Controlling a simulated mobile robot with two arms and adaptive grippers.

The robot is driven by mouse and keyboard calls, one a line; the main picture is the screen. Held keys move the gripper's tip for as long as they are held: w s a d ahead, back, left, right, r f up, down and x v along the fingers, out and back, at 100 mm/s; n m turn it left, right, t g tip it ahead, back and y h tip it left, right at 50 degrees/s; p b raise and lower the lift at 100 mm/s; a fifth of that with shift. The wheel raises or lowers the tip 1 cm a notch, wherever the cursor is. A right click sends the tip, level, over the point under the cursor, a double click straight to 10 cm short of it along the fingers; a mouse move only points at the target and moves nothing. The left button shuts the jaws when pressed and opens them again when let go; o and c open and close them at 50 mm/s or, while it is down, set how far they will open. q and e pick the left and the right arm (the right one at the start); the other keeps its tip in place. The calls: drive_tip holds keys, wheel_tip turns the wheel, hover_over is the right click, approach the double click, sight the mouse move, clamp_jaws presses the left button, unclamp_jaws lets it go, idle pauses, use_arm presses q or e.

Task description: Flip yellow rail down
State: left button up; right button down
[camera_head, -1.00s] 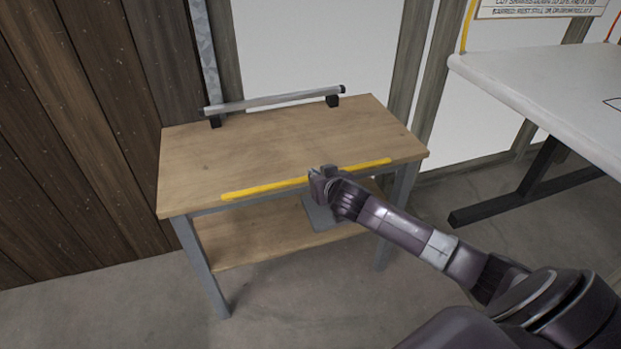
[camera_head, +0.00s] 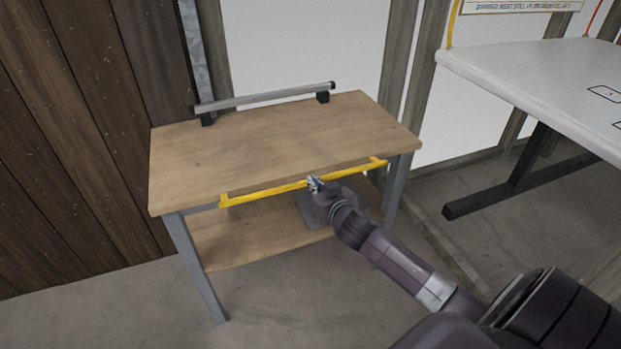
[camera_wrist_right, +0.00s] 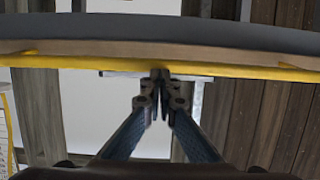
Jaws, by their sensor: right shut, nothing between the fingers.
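The yellow rail (camera_head: 262,190) runs along the front edge of the wooden cart top (camera_head: 255,150), just below the top's level, with short yellow arms at both ends joining the cart. In the right wrist view the rail (camera_wrist_right: 85,63) crosses the picture along the underside of the cart top. My right gripper (camera_head: 313,183) is shut and empty, with its fingertips at the middle of the rail. In the right wrist view its fingertips (camera_wrist_right: 160,75) overlap the rail's lower edge; I cannot tell whether they touch it. My left gripper is not in view.
A grey bar on black blocks (camera_head: 265,97) lies along the cart's back edge. A lower wooden shelf (camera_head: 245,240) sits beneath. A white table (camera_head: 530,75) stands to the right. The concrete floor in front is clear.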

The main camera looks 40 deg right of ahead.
wheel_tip(320, 180, down, 8)
drive_tip(key=shift+s+r, duration=0.25)
idle(0.5)
idle(0.5)
